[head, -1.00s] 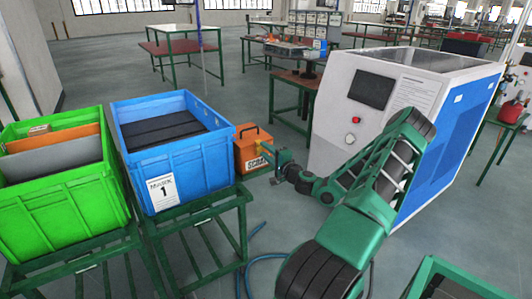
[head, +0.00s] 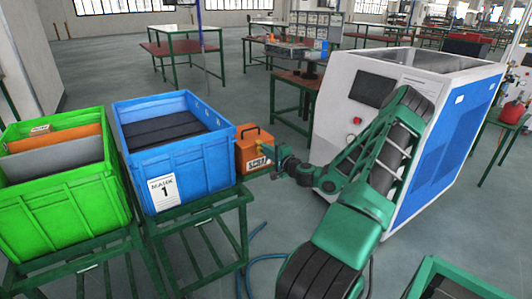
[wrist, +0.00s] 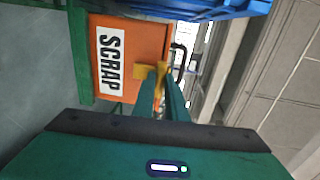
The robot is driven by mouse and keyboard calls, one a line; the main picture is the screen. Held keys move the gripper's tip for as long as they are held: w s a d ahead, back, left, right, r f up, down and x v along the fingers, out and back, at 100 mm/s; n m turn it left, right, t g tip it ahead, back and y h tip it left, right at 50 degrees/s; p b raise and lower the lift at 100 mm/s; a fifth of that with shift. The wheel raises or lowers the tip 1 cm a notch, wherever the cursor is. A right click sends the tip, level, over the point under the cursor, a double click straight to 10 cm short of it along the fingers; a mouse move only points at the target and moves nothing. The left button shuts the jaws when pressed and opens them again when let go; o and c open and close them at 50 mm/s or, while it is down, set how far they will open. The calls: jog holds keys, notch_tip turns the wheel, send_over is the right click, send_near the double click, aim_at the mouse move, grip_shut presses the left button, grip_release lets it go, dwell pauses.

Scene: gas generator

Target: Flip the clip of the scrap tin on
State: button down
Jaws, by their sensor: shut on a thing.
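The orange scrap tin (head: 247,157) stands just right of the blue crate, with a dark handle on top and a white label. In the wrist view the tin (wrist: 140,40) appears turned on its side, its SCRAP label running down the picture. Its yellow clip (wrist: 160,70) is at the tin's edge near the black handle (wrist: 180,62). My gripper (wrist: 161,82) is at the clip, its green fingers shut on it. In the head view my gripper (head: 268,151) is at the tin's right side; the clip is small there, and its exact angle is unclear.
A blue crate (head: 182,178) and a green crate (head: 60,205) stand on green racks to the left. A white and blue machine (head: 335,125) stands right, behind my arm. Blue hose (head: 262,262) lies on the floor below.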

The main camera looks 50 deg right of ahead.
jog(key=shift+w+a+r+g, duration=0.1)
jog(key=shift+w+r+g, duration=0.15)
jog(key=shift+g, duration=0.15)
dwell(0.3)
jog(key=c, duration=1.8)
grip_release()
jog(key=shift+o, duration=0.2)
jog(key=v, duration=1)
jog(key=shift+s+r, duration=0.3)
